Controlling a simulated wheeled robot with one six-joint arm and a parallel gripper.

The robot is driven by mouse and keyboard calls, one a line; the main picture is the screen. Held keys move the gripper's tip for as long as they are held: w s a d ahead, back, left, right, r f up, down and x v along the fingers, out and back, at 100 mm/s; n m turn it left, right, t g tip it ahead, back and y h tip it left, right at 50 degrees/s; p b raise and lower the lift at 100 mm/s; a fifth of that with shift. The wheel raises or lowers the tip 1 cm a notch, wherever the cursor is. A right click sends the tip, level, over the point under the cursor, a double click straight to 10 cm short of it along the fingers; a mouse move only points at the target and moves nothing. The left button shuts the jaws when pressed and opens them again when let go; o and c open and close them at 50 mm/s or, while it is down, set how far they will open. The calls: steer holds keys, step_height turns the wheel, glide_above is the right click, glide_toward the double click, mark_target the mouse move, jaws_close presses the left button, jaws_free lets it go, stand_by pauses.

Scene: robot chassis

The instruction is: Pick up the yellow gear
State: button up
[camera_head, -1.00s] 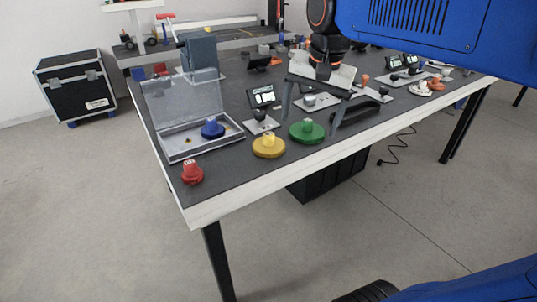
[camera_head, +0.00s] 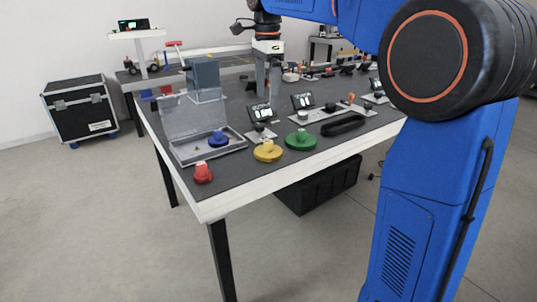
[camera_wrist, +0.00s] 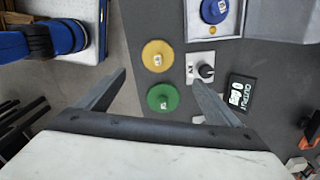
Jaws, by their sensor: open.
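The yellow gear (camera_head: 268,151) is a flat disc with a raised hub, lying near the front edge of the dark tabletop. The green gear (camera_head: 300,140) lies just to its right. My gripper (camera_head: 269,100) is above the table, behind the yellow gear in the head view, with its fingers pointing down and apart. In the wrist view, my open gripper (camera_wrist: 160,78) has nothing between its fingers. The yellow gear (camera_wrist: 158,56) shows beyond the gap and the green gear (camera_wrist: 163,97) below it.
A red gear (camera_head: 203,173) sits at the table's front left corner. A small display (camera_head: 259,113) and a knob plate stand behind the yellow gear. A black crate (camera_head: 318,187) is under the table.

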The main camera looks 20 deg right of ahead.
mark_target(269, 141)
step_height(269, 141, down, 12)
steer(key=shift+r, duration=0.1)
steer(key=shift+s+d+f, duration=0.1)
steer(key=shift+s+f, duration=0.05)
steer(key=shift+f, duration=1.15)
steer(key=shift+s+d+f, duration=0.1)
steer(key=shift+f, duration=1.2)
steer(key=shift+c, duration=0.2)
steer(key=c, duration=1.1)
steer(key=shift+c, duration=0.2)
steer(key=shift+r, duration=0.15)
